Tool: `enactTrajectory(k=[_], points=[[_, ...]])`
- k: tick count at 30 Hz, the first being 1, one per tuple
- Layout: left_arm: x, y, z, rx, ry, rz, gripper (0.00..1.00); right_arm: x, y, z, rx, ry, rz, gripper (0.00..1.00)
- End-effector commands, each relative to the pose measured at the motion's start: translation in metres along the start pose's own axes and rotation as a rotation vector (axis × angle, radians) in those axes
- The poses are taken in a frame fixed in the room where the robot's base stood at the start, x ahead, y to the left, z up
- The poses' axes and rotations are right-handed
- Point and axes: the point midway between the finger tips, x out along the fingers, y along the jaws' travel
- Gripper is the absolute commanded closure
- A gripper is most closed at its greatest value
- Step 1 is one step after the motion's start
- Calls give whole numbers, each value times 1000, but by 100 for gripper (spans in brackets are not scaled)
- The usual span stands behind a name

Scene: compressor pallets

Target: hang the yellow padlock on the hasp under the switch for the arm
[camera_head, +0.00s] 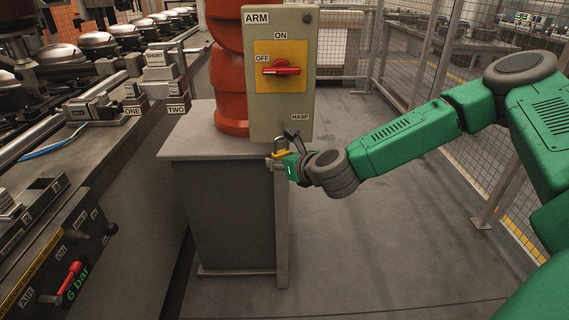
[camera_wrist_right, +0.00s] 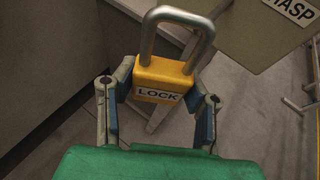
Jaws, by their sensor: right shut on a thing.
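The yellow padlock (camera_wrist_right: 165,72), labelled LOCK, is between the fingers of my right gripper (camera_wrist_right: 160,108) in the right wrist view, its grey shackle pointing up and away. The hasp itself is hard to make out beside the gripper. My left gripper is not in view.
The box stands before an orange column on a grey pedestal (camera_head: 185,140). A bench (camera_head: 100,160) with fixtures runs along the left. A mesh fence (camera_head: 430,60) is behind and right. The floor right of the pedestal is clear.

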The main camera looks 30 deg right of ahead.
Motion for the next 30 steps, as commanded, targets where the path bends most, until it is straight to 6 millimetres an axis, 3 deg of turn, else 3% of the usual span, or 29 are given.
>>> enactTrajectory(k=[16,30], points=[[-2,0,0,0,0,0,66,28,-22,7,6,0,-1,93],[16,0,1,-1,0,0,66,41,-28,4,7,0,1,93]])
